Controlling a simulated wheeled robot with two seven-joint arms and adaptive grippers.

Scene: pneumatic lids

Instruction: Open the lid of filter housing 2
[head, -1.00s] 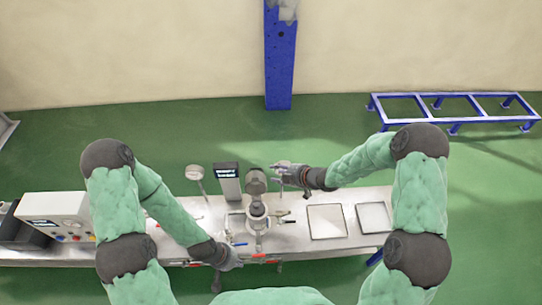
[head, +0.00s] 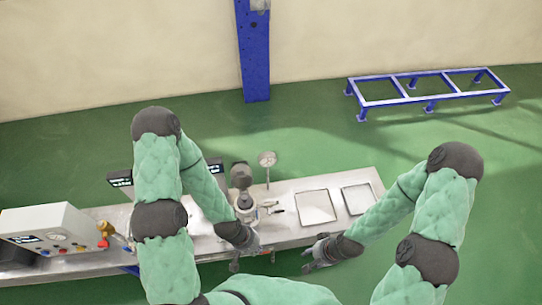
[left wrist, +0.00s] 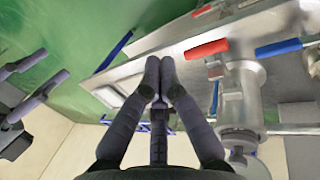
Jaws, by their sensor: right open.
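A metal filter housing (head: 243,206) stands on the bench, partly hidden behind my left arm. A grey round part (head: 241,176) rises above it; I cannot tell whether it is the lid, and no number is readable. In the left wrist view the metal housing (left wrist: 240,100) stands right of my fingers, by a red lever (left wrist: 207,49) and a blue lever (left wrist: 278,48). My left gripper (head: 238,264) is at the bench's front edge, in front of the housing; its fingertips (left wrist: 158,68) meet with nothing seen between. My right gripper (head: 307,262) is open and empty, right of it, off the front edge.
The bench (head: 283,234) has two square plates (head: 315,206) on its right part. A gauge (head: 267,160) stands behind the housing. A control box (head: 50,228) is on the left, with dark displays (head: 120,178) behind. A blue frame (head: 430,90) lies on the floor beyond.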

